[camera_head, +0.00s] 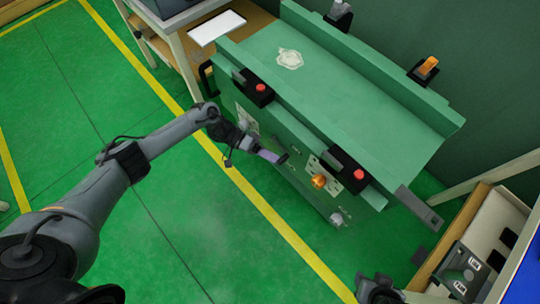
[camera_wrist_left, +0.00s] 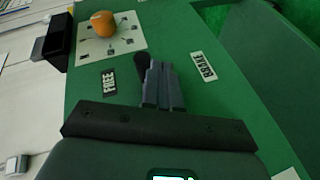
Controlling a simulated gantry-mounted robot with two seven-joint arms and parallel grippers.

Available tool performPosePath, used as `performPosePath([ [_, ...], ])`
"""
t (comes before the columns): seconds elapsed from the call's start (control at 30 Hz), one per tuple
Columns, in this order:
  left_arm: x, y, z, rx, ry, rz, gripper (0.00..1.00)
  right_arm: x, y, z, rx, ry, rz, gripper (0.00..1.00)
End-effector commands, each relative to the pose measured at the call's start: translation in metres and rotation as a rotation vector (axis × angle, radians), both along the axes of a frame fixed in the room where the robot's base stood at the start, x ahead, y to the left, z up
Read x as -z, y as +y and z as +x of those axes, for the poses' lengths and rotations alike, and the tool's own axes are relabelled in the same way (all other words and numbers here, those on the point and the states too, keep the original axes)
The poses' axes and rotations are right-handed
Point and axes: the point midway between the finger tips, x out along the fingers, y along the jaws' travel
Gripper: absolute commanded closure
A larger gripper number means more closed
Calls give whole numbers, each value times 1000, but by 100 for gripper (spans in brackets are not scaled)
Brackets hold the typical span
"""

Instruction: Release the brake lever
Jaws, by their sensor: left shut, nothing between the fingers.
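The brake lever, a dark handle, shows in the head view (camera_head: 283,158) on the front face of the green machine (camera_head: 398,122). In the left wrist view the lever (camera_wrist_left: 142,66) stands between the FREE label (camera_wrist_left: 109,82) and the BRAKE label (camera_wrist_left: 202,66), on the FREE side of my fingers. My left gripper (camera_head: 270,156) is shut and empty, its fingertips close beside the lever; it also shows in the left wrist view (camera_wrist_left: 163,84). Whether they touch is unclear. My right gripper (camera_head: 378,290) shows only partly at the bottom edge, and its fingers cannot be made out.
An orange knob (camera_head: 318,181) on a pale plate is right of the lever, and it also shows in the left wrist view (camera_wrist_left: 103,24). Red-button boxes (camera_head: 359,174) sit along the machine's edge. Open green floor (camera_head: 190,235) lies in front.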

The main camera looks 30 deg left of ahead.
Motion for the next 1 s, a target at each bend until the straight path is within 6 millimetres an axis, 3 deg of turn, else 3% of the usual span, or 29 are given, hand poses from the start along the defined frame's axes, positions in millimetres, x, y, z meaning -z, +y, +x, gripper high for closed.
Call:
performPosePath([
  [0.27, 15, 12, 2, -6, 1, 1, 100, 19, 0, 0, 0, -2, 0, 57],
  [0.5, 38, 35, 6, -17, 0, 1, 100, 54, 1, 0, 4, -1, 6, 57],
  [0.57, 25, 50, 6, -19, -3, 3, 100, 47, 2, 0, 6, 4, 8, 57],
  [0.8, 17, 96, 0, -17, -1, 3, 100, 51, 2, 1, 7, -4, 10, 57],
  [1.0, 11, 120, -2, -16, -2, 1, 100, 59, 2, 1, 6, -1, 11, 57],
])
